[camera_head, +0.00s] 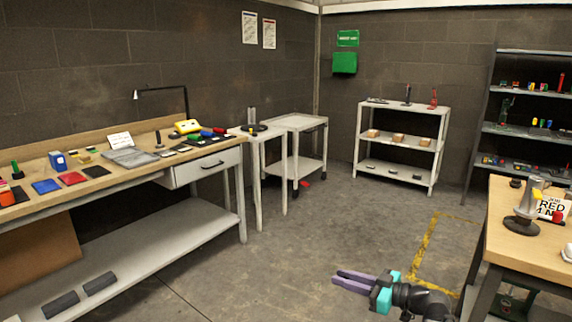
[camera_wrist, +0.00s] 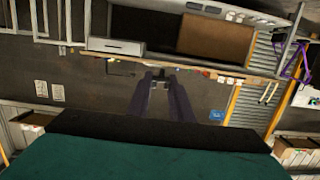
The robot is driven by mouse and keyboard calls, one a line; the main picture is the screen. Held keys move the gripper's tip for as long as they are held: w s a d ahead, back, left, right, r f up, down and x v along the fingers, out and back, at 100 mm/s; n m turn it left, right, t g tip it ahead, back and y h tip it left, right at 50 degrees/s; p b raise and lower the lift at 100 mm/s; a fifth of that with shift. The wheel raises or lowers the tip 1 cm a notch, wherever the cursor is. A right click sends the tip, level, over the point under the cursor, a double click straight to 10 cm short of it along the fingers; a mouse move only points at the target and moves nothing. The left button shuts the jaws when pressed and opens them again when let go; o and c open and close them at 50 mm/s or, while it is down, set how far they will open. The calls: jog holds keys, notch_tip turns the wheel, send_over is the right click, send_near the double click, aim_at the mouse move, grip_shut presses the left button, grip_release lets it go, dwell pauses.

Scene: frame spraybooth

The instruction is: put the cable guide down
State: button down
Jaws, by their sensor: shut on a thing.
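My gripper (camera_head: 352,280) has purple fingers and a teal body, and it is held out over the floor at the lower right of the head view. In the wrist view its dark fingers (camera_wrist: 160,82) reach away from the camera with a narrow gap between them. The gripper is shut on a small greyish piece (camera_wrist: 160,85) between the fingertips, which I take to be the cable guide. Its shape is mostly hidden and too small to make out. In the head view I cannot make it out between the fingers.
A long wooden workbench (camera_head: 128,173) with several items runs along the left. A small white table (camera_head: 258,132), a white trolley (camera_head: 295,122) and a white shelf (camera_head: 402,146) stand behind. A dark rack (camera_head: 525,128) and a wooden table (camera_head: 540,258) are at right. The middle floor is clear.

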jog(key=shift+r+p, duration=4.5)
jog(key=shift+p, duration=1.05)
jog(key=shift+d, duration=0.1)
